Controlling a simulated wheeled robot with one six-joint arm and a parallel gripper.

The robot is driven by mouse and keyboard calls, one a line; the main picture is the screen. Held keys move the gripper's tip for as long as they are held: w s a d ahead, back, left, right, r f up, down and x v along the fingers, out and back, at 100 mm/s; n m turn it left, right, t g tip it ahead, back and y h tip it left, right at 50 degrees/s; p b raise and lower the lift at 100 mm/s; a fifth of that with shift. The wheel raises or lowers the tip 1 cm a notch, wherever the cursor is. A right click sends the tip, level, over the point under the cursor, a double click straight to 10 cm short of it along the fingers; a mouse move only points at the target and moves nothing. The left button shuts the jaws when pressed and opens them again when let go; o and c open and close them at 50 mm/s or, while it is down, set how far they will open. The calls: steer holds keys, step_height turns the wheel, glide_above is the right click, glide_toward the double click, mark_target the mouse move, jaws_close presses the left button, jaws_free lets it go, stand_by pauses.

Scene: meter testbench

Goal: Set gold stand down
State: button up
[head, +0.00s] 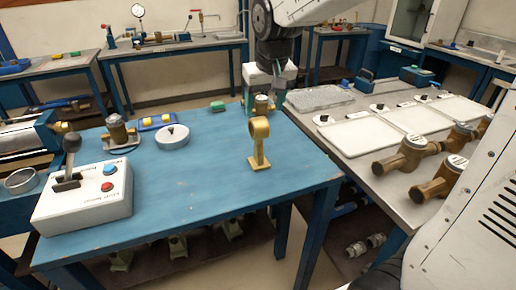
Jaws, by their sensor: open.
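A gold stand (259,146) stands upright on the blue table (215,180), near the table's right side. It has a square base, a short post and a ring at the top. My gripper (264,98) is behind and above the stand in the picture, pointing down, and is open. Its jaws appear apart from the stand's ring. A small brass-coloured round thing (263,104) shows between or just behind the jaws; I cannot tell whether it touches them.
A white control box with a lever (86,197), a brass meter (118,130) and a round grey lidded dish (173,137) are on the left of the table. The right bench holds white trays (363,136) and brass meters (405,155). The blue table's front middle is clear.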

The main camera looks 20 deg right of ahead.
mark_target(259, 119)
steer(key=x, duration=0.5)
steer(key=w+x, duration=0.1)
steer(key=x, duration=0.2)
steer(key=shift+a+f, duration=0.1)
steer(key=shift+a, duration=0.25)
jaws_close()
